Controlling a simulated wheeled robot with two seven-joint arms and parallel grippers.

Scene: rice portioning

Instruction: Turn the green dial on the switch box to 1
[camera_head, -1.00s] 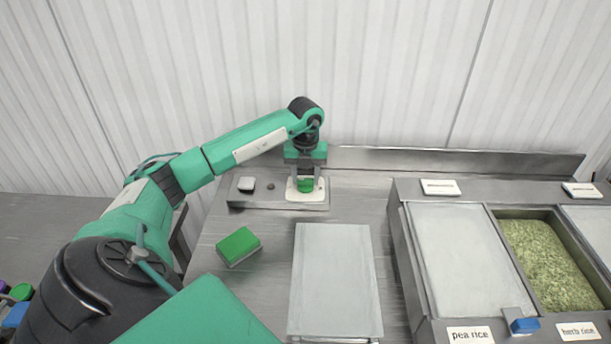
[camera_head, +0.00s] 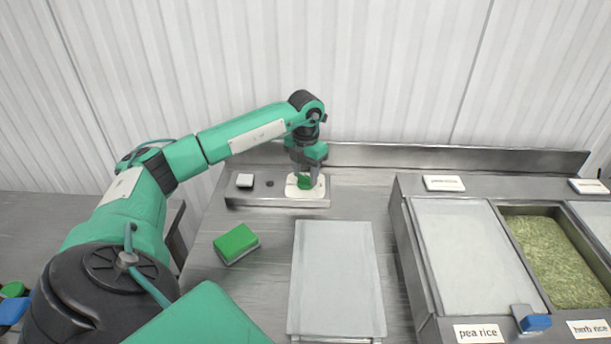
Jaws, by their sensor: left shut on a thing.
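The switch box (camera_head: 277,201) is a low grey metal box at the back of the counter, against the raised rear edge. The green dial (camera_head: 304,182) sits on a white plate (camera_head: 291,191) at its right end. My left gripper (camera_head: 306,181) reaches down from above and is shut on the green dial, its fingers on either side. The fingers partly hide the dial, and I cannot read any number on the plate. My right gripper is not in view.
A green sponge (camera_head: 236,244) and a pale lidded tray (camera_head: 333,275) lie in front. Rice bins, with herb rice (camera_head: 552,262) uncovered, stand at right.

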